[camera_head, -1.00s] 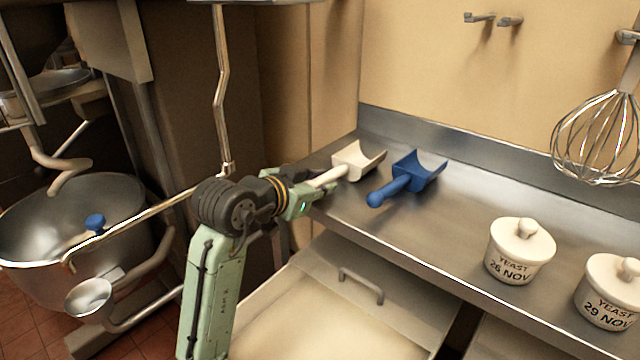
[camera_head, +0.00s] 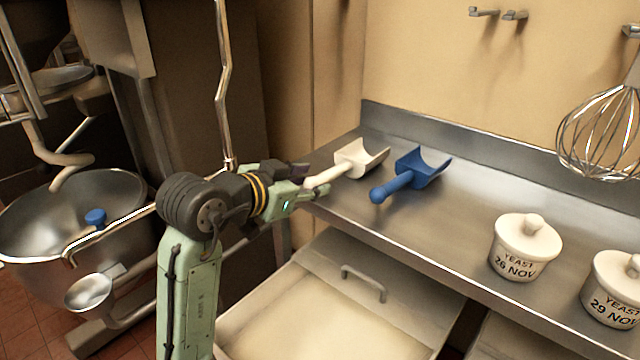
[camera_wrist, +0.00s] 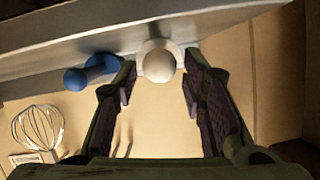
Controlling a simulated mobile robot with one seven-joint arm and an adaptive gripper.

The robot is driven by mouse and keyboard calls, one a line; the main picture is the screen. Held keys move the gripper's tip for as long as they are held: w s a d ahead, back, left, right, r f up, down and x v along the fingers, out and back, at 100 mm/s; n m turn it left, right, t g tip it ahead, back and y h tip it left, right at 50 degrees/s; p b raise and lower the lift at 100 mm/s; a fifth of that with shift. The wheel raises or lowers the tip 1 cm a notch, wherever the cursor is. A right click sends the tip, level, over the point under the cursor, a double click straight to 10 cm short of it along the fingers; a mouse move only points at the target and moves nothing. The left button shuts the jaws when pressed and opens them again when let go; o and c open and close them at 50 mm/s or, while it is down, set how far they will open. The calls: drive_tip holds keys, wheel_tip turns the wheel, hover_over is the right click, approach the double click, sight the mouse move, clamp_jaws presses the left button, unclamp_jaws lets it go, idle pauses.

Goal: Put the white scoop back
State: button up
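The white scoop (camera_head: 360,160) lies on the steel counter at its left end, with its handle pointing left toward my gripper (camera_head: 302,184). In the wrist view the round handle end of the white scoop (camera_wrist: 159,66) shows between the two fingers of my gripper (camera_wrist: 160,84). The fingers are open, with a visible gap on each side of the handle. The blue scoop (camera_head: 413,173) lies just right of the white one, and its handle end also shows in the wrist view (camera_wrist: 76,79).
The steel counter (camera_head: 440,220) has two lidded yeast jars (camera_head: 525,247) (camera_head: 612,288) at the right. A whisk (camera_head: 603,130) hangs above. Wall hooks (camera_head: 497,13) hold nothing. An open flour-coloured bin (camera_head: 345,305) is below the counter edge. A mixer bowl (camera_head: 75,225) stands at left.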

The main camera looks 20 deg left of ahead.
drive_tip(key=v, duration=0.7)
drive_tip(key=shift+b, duration=0.45)
drive_tip(key=shift+c, duration=0.6)
